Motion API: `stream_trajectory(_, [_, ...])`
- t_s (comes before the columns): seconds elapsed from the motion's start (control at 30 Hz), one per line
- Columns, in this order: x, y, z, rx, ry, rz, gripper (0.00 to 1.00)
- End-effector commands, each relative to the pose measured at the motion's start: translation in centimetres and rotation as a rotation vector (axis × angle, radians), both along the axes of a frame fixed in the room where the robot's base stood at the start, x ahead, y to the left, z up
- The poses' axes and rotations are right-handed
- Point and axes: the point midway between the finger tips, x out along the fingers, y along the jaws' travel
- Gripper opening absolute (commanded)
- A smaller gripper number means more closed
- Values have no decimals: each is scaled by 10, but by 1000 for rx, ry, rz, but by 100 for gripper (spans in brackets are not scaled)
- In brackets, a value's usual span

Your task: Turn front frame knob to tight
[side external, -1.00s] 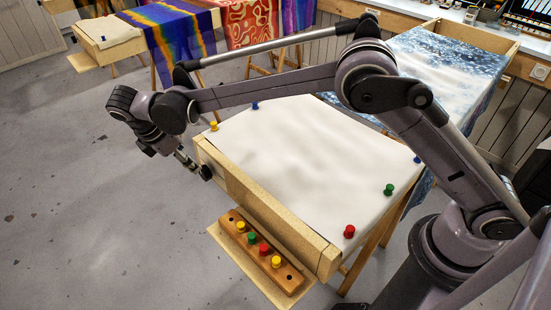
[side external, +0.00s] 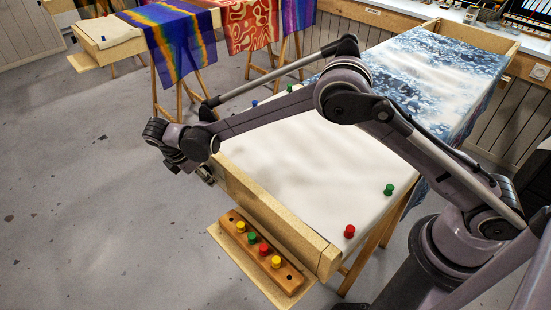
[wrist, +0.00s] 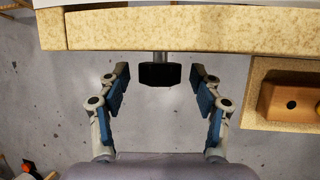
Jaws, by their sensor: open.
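The front frame knob (wrist: 160,75) is black and sits on a short metal shaft out of the front board of the frame (wrist: 190,30). In the wrist view my gripper (wrist: 160,84) is open, with one finger on each side of the knob and a visible gap on both sides. The knob is not gripped. In the side view my gripper (side external: 206,176) is at the front board near its far left end, and my wrist hides the knob there. No tight mark can be made out.
A wooden pin block (side external: 258,250) with several coloured pins sits on a ledge (side external: 216,233) on the front board, right of my gripper in the wrist view. White cloth (side external: 310,175) is stretched on the frame, with a red pin (side external: 349,231) and a green pin (side external: 389,189). Floor in front is clear.

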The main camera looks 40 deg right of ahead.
Motion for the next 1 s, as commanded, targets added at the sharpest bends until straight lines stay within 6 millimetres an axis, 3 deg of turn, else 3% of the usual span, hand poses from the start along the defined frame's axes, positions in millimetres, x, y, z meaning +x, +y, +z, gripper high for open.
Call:
stream_trajectory(0.17, [0, 0, 0, 0, 0, 0, 65])
stream_trajectory(0.37, [0, 0, 0, 0, 0, 0, 11])
stream_trajectory(0.73, [-1, 0, 0, 0, -39, 1, 11])
stream_trajectory(1.0, [-5, 1, -1, 1, -200, 2, 11])
